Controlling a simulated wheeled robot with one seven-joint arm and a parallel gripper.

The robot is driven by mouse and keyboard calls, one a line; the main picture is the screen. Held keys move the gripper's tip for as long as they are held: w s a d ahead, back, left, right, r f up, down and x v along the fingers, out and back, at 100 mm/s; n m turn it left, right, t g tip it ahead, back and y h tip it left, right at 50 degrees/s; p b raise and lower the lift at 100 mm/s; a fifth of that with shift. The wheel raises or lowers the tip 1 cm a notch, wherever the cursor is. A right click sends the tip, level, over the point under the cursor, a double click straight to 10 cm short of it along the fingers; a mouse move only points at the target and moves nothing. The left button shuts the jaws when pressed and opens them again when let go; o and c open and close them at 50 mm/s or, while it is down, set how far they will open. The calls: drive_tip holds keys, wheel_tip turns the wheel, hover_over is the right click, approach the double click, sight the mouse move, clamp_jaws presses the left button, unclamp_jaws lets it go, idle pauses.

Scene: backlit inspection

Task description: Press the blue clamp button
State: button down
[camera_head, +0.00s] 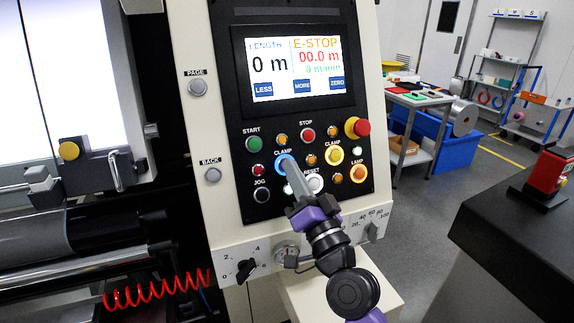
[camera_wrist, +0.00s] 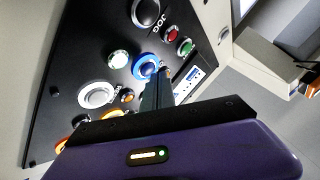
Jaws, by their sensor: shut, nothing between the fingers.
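The blue clamp button (camera_head: 281,163) is a bright blue ringed button on the black control panel, under a CLAMP label. My gripper (camera_head: 290,168) is shut and empty. Its fingertips overlap the lower right part of the button in the head view. In the wrist view the blue button (camera_wrist: 146,66) shows beside the shut fingertips (camera_wrist: 163,74), to their left. The fingers cover a little of its right edge. I cannot tell whether the tips touch it or stand just in front of it.
Close around are the white reset button (camera_head: 315,183), the black jog button (camera_head: 261,195), the green start button (camera_head: 254,144), and the red stop button (camera_head: 307,134). A red emergency knob (camera_head: 361,128) sticks out at right. The screen (camera_head: 294,68) is above.

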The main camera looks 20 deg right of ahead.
drive_tip(key=shift+w+f, duration=0.1)
idle(0.4)
drive_tip(key=shift+w+b, duration=0.3)
drive_tip(key=shift+b, duration=0.1)
drive_tip(key=shift+s, duration=0.15)
drive_tip(key=shift+s+p, duration=0.3)
drive_tip(key=s+r+p, duration=0.2)
drive_tip(key=s+p, duration=0.1)
drive_tip(key=s, duration=0.2)
drive_tip(key=shift+s+r, duration=0.25)
idle(0.4)
